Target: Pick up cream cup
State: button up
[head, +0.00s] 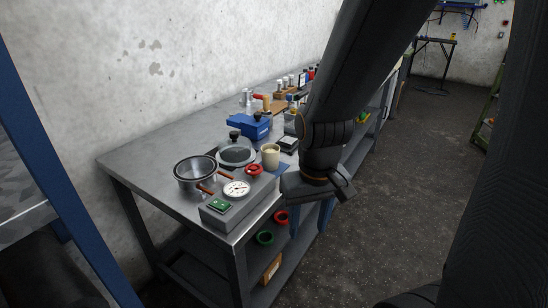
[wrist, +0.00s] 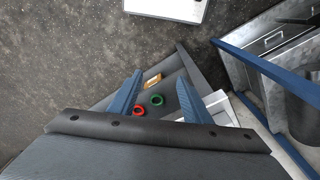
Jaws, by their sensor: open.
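The cream cup (head: 270,156) stands upright on the grey workbench, at the edge of a small blue mat (head: 281,167), in the head view. It does not show in the wrist view. My gripper (head: 310,222) points down to the right of the cup and lower in the picture, beside the bench's front edge. Its blue fingers also show in the wrist view (wrist: 158,98), spread apart with nothing between them. The gripper is clear of the cup.
Close to the cup are a red valve knob (head: 254,170), a grey box with a white dial (head: 236,188), a lidded pot (head: 236,150) and a steel pan (head: 196,172). A blue case (head: 250,127) stands behind. Red (wrist: 138,111) and green (wrist: 157,100) rings sit on the lower shelf.

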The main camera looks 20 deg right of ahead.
aim_at(270, 158)
jog(key=z, duration=1.4)
jog(key=i, duration=1.6)
jog(key=u, duration=2.45)
